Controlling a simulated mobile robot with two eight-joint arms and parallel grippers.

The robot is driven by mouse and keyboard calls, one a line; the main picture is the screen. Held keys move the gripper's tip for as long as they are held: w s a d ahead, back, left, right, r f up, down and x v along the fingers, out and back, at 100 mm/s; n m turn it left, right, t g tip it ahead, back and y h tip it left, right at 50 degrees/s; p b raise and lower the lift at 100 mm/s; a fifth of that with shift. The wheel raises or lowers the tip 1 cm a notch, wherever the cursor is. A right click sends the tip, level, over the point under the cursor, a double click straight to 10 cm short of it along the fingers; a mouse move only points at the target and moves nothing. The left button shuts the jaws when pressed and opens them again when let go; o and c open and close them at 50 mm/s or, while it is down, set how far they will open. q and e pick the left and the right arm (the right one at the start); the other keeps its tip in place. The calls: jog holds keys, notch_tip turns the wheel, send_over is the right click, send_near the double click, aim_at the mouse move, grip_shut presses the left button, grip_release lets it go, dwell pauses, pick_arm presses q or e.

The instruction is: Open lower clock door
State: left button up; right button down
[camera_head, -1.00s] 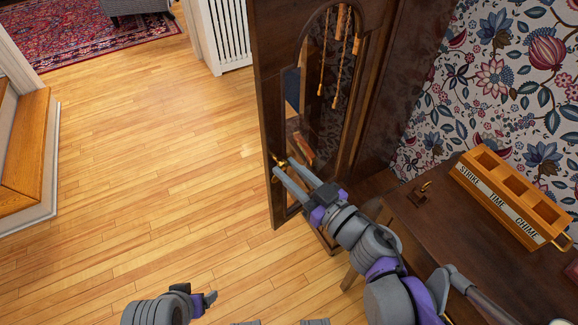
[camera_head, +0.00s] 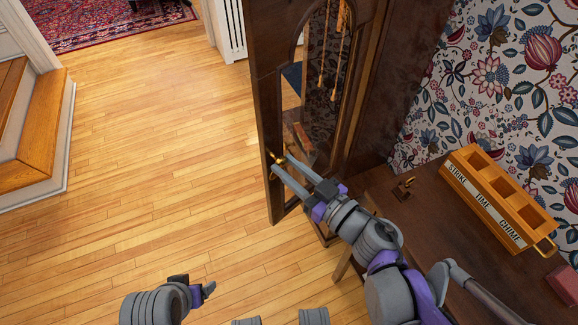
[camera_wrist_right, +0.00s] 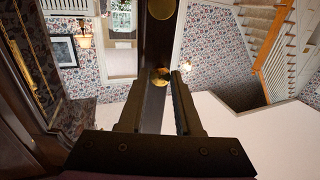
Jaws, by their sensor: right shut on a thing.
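The tall clock's lower door (camera_head: 262,100) is dark wood with an arched glass pane, standing at an angle out from the case; how far it is swung is hard to judge. Its small brass knob (camera_head: 278,158) is at the door's left edge. My right gripper (camera_head: 276,166) is shut on this knob. In the right wrist view the knob (camera_wrist_right: 160,76) sits between the fingertips, on the door's dark edge (camera_wrist_right: 156,50). My left gripper (camera_head: 208,289) hangs low at the bottom, away from the clock; its finger gap is unclear.
A dark table (camera_head: 440,225) at right holds an orange-yellow box (camera_head: 530,222) labelled STRIKE, TIME, CHIME and a small brass piece (camera_head: 403,188). Wooden floor (camera_head: 150,160) left of the door is clear. A wooden step (camera_head: 45,140) stands at far left.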

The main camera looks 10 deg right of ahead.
jog(key=c, duration=0.6)
grip_release()
jog(key=p+v, duration=0.2)
jog(key=v, duration=0.8)
jog(key=shift+s+d, duration=0.25)
jog(key=shift+s, duration=0.05)
